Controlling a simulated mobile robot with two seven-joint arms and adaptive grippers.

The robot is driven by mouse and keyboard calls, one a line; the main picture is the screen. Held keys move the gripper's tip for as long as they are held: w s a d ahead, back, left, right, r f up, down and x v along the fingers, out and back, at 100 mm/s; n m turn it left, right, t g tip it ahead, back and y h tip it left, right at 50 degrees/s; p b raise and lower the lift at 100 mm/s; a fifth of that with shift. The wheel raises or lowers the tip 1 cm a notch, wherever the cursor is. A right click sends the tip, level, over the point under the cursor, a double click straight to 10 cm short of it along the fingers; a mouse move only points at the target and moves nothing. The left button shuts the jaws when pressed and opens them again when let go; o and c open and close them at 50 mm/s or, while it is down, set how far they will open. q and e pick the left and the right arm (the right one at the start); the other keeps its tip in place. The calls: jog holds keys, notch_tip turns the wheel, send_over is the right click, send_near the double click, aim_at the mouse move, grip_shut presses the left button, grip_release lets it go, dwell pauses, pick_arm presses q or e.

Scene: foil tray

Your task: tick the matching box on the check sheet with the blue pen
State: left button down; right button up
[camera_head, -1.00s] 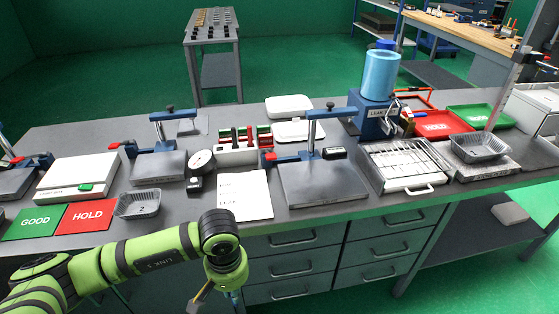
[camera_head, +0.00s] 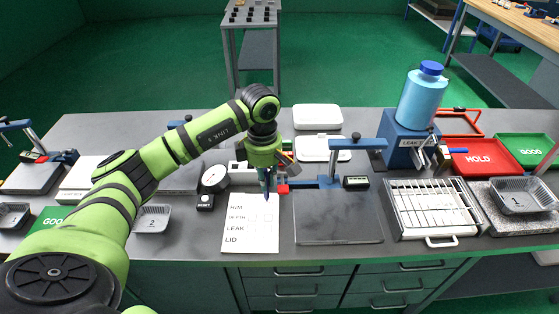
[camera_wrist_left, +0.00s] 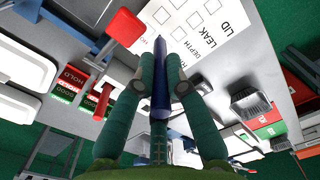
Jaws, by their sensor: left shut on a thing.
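The white check sheet (camera_head: 240,242) lies on the bench with rows RIM, DEPTH, LEAK and LID; it also shows in the left wrist view (camera_wrist_left: 236,44), with small empty-looking boxes. My left gripper (camera_head: 266,181) is over the sheet's upper right part. It is shut on the blue pen (camera_head: 266,196), which points down at the sheet. In the left wrist view the pen (camera_wrist_left: 160,78) stands between the two fingers. I cannot tell whether its tip touches the paper. My right gripper is not in view.
A round dial gauge (camera_head: 215,178) stands left of the sheet, near foil tray 2 (camera_head: 152,218). A clamp fixture with a grey plate (camera_head: 335,220) is close on the right. Foil tray 1 (camera_head: 522,196), the red HOLD tray (camera_head: 484,158) and the leak tester (camera_head: 412,145) are farther right.

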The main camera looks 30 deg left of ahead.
aim_at(265, 198)
pick_arm(q)
jog(key=shift+w, duration=0.1)
jog(key=f+b, duration=0.2)
jog(key=f, duration=0.1)
jog(key=f+b, duration=0.2)
jog(key=shift+s+f, duration=0.2)
jog(key=shift+s, duration=0.2)
jog(key=shift+f, duration=0.25)
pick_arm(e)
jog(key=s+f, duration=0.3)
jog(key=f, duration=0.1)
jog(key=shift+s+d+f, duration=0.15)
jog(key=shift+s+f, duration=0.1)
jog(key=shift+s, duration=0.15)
pick_arm(q)
jog(key=shift+b, duration=0.35)
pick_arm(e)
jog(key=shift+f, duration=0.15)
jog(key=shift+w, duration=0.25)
pick_arm(q)
jog(key=shift+f, duration=0.25)
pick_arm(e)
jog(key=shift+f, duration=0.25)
